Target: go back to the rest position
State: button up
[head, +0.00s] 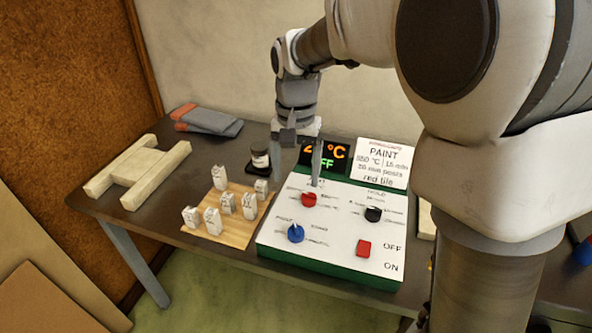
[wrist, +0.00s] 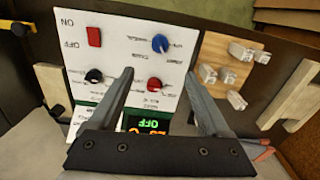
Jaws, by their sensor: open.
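My gripper (head: 301,166) is above the back left part of the white control panel (head: 335,232) in the head view. In the wrist view my gripper (wrist: 160,76) has its two fingers wide apart with nothing between them. The panel carries a red knob (head: 309,199), a blue knob (head: 295,233), a black knob (head: 373,214) and a red switch (head: 364,248) with OFF and ON labels. The fingers are near the red knob (wrist: 154,84), one on either side of it in the wrist view; contact cannot be told. The display (head: 337,155) shows OFF in green and is partly hidden.
A card (head: 384,160) reading PAINT stands behind the panel. A wooden board (head: 238,232) with several small white pieces lies left of it.

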jog(key=s+d+r+n+t, duration=0.1)
jog(key=s+d+r+t, duration=0.1)
jog(key=s+d, duration=0.4)
jog(key=s+d+r+n+t, duration=0.2)
jog(key=s+d, duration=0.4)
jog(key=s, duration=0.7)
notch_tip(320, 180, up, 3)
jog(key=shift+s+d+f+t, duration=0.15)
jog(key=shift+t, duration=0.65)
